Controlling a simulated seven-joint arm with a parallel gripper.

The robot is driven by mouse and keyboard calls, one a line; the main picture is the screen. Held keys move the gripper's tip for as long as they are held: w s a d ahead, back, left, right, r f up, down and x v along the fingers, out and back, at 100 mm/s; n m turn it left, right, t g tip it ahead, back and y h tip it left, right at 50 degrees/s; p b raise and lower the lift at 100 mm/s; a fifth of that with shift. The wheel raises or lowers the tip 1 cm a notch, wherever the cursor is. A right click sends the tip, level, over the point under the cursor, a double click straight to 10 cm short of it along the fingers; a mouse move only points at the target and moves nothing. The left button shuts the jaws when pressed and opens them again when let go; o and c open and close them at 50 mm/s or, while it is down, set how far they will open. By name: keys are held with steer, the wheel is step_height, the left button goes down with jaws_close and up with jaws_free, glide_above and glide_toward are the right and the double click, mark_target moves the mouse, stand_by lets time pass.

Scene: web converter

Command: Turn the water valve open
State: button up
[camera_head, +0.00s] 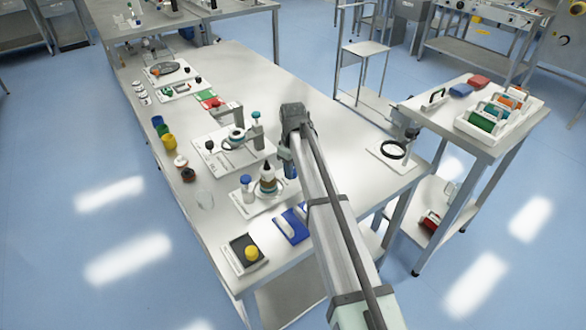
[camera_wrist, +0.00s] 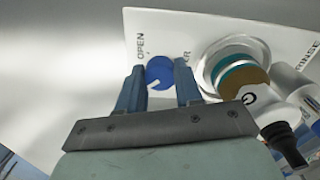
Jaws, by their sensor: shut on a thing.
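The water valve is a round blue knob (camera_wrist: 160,72) with a white pointer mark, on a white panel (camera_wrist: 185,25) beside the printed word OPEN. In the wrist view, the blue fingers of my gripper (camera_wrist: 159,80) stand on either side of the knob and are shut on it. The pointer slants and does not clearly line up with OPEN. In the head view my gripper (camera_head: 290,165) is low over the bench at the right end of the rinse station plate (camera_head: 246,208). The knob cannot be made out there.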

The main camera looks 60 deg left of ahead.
steer(key=shift+c, duration=0.9)
steer(key=shift+m, duration=0.3)
steer(key=m, duration=0.7)
steer(key=shift+s, duration=0.1)
steer(key=m, duration=0.4)
steer(key=shift+m, duration=2.1)
